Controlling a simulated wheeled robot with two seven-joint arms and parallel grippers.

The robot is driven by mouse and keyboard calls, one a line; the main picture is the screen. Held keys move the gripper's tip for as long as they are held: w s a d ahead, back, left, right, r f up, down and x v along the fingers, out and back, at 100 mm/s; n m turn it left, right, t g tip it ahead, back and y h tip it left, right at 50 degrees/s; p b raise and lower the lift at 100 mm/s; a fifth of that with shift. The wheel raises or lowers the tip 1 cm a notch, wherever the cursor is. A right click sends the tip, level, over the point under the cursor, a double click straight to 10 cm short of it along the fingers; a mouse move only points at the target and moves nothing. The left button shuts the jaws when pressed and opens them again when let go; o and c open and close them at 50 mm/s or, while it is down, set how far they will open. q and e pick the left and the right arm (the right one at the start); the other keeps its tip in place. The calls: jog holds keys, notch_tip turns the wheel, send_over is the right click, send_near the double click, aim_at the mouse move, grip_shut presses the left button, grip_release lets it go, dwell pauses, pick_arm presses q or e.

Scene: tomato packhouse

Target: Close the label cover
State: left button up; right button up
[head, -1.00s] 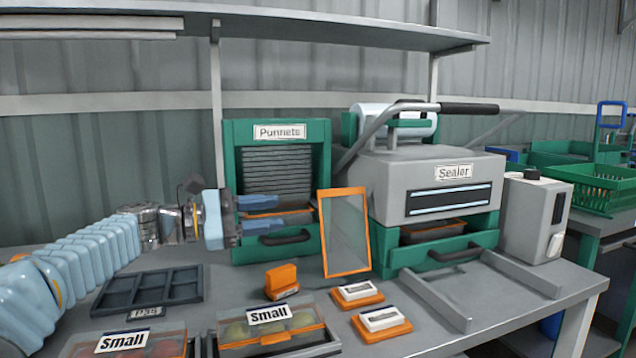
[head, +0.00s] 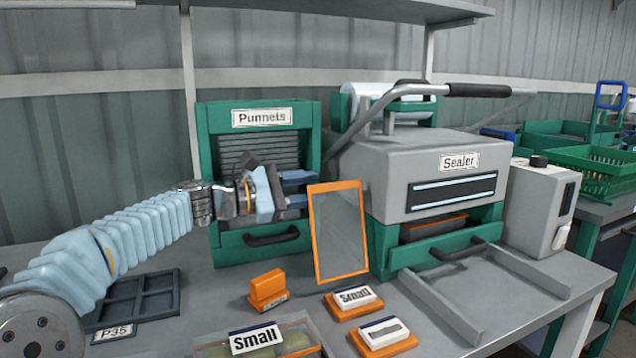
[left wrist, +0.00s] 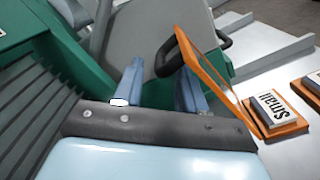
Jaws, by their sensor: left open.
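The label cover looks to be the clear panel in an orange frame (head: 340,271), standing nearly upright in front of the sealer. It also shows in the left wrist view as a tilted orange frame (left wrist: 215,75). My left gripper (head: 306,188) is open, in front of the punnet dispenser, with its fingertips by the cover's upper left edge. In the left wrist view the gap between my fingers (left wrist: 158,88) looks empty, and the frame lies just beside the right finger. I cannot tell whether they touch. Two label stacks on orange bases (head: 352,300) (head: 384,333) lie in front of the cover.
The green punnet dispenser (head: 205,150) stands behind my gripper, and the grey sealer (head: 375,165) stands right of it. An orange stamp-like block (head: 268,288), a dark divided tray (head: 135,300) and a punnet labelled Small (head: 255,340) are on the table.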

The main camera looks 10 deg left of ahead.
pick_arm(q)
jog(key=shift+x, duration=1.15)
grip_shut()
